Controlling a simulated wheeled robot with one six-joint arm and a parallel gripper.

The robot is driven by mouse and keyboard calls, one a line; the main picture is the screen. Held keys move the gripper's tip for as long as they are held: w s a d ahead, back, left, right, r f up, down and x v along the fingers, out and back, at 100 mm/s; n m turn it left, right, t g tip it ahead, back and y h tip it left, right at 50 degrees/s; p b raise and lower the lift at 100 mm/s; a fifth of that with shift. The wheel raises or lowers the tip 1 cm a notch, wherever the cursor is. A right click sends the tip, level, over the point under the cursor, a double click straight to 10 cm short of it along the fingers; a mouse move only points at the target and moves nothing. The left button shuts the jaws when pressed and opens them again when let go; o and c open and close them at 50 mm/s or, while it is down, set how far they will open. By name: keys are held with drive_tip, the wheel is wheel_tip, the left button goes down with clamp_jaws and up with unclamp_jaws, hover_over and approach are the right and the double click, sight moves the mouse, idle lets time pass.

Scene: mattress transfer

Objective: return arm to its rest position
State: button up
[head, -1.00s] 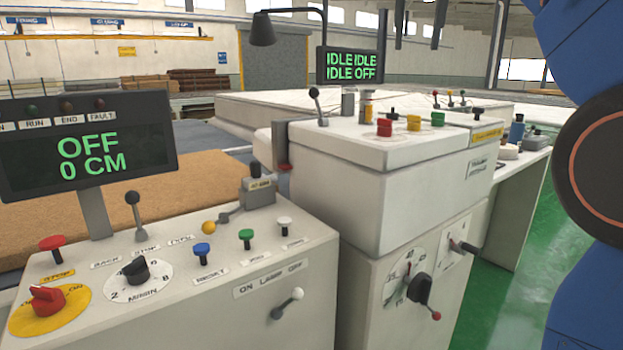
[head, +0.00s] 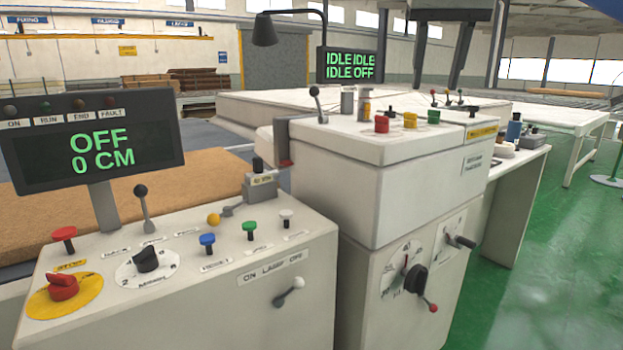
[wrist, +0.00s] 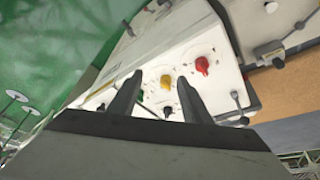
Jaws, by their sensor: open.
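My gripper (head: 437,80) hangs at the top of the head view, its two dark fingers pointing down, apart with nothing between them. In the wrist view my gripper (wrist: 160,80) is also open and empty, its fingers over the image of the white console's top (wrist: 205,40). Beyond the fingers there, a red knob (wrist: 202,64), a yellow knob (wrist: 166,82) and a green knob (wrist: 141,95) show, apart from the fingers. A blue piece of my arm shows at the top right corner of the head view.
A control desk (head: 190,270) with an "OFF 0 CM" screen (head: 100,150) stands at front left. The white console (head: 400,190) with levers stands in the middle, an "IDLE" screen (head: 346,66) behind it. Green floor (head: 560,260) is open at right.

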drive_tip(key=s+d+f, duration=0.2)
drive_tip(key=s+f, duration=0.5)
drive_tip(key=f, duration=0.8)
drive_tip(key=s+d+f+n, duration=0.1)
drive_tip(key=s+f, duration=0.7)
drive_tip(key=f, duration=0.8)
drive_tip(key=s+d+f+y, duration=0.1)
drive_tip(key=s+d+f, duration=0.1)
drive_tip(key=s+f, duration=0.6)
wheel_tip(320, 180, down, 8)
drive_tip(key=shift+s+d+r+n, duration=0.15)
drive_tip(key=shift+d+r+n, duration=0.1)
drive_tip(key=shift+d+n, duration=0.15)
drive_tip(key=shift+c, duration=0.6)
